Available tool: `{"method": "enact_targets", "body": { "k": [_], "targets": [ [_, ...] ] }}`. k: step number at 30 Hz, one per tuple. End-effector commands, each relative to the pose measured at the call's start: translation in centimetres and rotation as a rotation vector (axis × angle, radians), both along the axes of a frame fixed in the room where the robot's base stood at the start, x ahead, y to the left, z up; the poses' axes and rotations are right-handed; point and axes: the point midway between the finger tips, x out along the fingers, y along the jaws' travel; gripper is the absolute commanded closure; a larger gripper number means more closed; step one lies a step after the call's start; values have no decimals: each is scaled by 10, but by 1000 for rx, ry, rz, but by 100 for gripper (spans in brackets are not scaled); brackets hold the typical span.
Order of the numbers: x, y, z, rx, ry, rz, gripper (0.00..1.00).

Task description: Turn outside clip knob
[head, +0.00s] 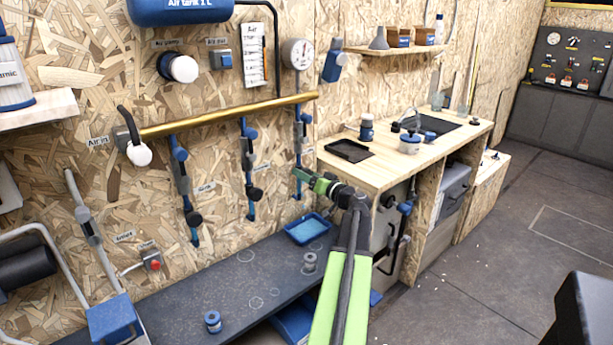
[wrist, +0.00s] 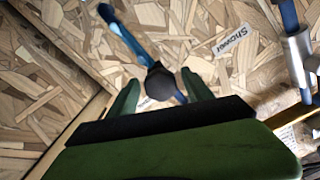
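My gripper (head: 305,178) is in front of the lower end of the rightmost blue pipe (head: 300,130) on the wall. In the wrist view its two green fingers (wrist: 161,96) stand apart. A dark round knob (wrist: 160,83) on a blue fitting shows between the fingertips. I cannot tell whether the fingers touch it. In the head view my gripper hides that spot. Two similar dark knobs show on the other pipes, one on the left pipe (head: 193,218) and one on the middle pipe (head: 254,193). I cannot read which is labelled outside.
A "Shower" label (wrist: 229,40) is beside the knob in the wrist view. A brass manifold (head: 230,115) runs above the pipes. A dark bench (head: 190,300) with a blue tray (head: 307,229) lies below. A wooden counter (head: 385,172) stands to the right.

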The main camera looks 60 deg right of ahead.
Motion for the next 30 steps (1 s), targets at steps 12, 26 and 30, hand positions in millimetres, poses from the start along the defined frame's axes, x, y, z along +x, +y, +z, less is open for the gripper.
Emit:
{"method": "enact_targets", "body": {
  "k": [12,26,30],
  "targets": [
    [-10,4,0,-1,0,1,37],
    [-124,43,0,-1,0,-2,37],
    [-150,51,0,0,0,-1,37]
  ]
}}
